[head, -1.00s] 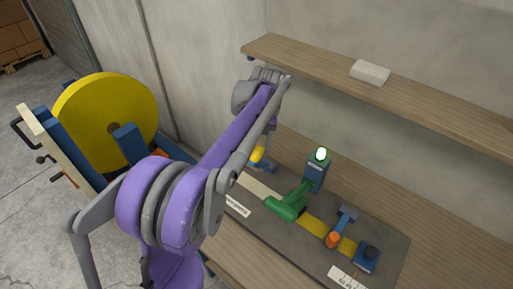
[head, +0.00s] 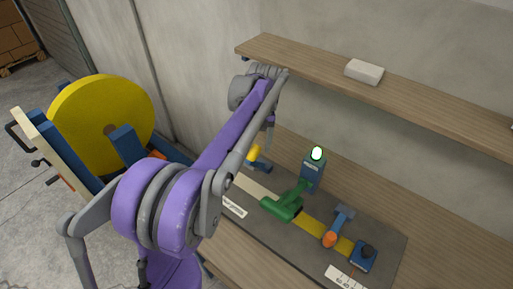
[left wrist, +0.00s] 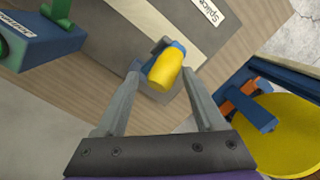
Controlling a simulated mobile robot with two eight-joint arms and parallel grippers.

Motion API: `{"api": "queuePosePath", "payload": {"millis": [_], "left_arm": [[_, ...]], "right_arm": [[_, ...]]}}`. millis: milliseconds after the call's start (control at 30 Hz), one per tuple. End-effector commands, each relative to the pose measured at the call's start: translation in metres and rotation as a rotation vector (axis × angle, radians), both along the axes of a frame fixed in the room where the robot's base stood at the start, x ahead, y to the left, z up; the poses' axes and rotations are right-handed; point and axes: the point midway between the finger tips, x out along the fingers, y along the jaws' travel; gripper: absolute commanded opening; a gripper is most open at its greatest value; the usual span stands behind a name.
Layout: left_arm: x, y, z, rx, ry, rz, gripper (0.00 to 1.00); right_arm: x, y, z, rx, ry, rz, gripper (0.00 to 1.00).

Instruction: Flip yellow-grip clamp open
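The clamp with a yellow grip (head: 254,152) has a blue base and stands at the far left end of the grey work plate (head: 385,232). In the left wrist view, its yellow grip (left wrist: 166,70) appears between my left gripper's spread fingertips (left wrist: 160,75). The fingers are open with a gap beside the grip. I cannot tell how far the grip reaches between them. In the head view, my left gripper (head: 270,133) hangs just above and right of the yellow grip, partly hidden by my arm. My right gripper is out of view.
A green-handled tool (head: 284,207), an orange-grip clamp (head: 330,239) and a blue block with a dark knob (head: 363,257) sit along the plate. A shelf (head: 400,108) with a white block (head: 364,71) runs above. A large yellow reel (head: 100,115) stands left.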

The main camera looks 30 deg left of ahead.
Motion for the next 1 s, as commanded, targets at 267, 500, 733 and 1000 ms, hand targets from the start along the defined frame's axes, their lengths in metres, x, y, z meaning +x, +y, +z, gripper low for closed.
{"api": "queuePosePath", "payload": {"millis": [267, 500, 733, 1000], "left_arm": [[0.008, -0.001, 0.058, 0.000, -0.001, -0.001, 0.69], [0.012, -0.001, 0.088, 0.000, -0.001, -0.001, 0.69], [0.012, -0.001, 0.093, 0.001, -0.001, -0.001, 0.69], [0.012, -0.001, 0.093, 0.001, -0.001, -0.001, 0.69]], "right_arm": [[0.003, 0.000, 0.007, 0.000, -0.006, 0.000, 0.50], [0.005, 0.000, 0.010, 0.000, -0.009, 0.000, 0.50], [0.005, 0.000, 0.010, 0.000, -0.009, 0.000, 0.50], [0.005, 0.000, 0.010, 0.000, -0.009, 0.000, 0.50]]}}
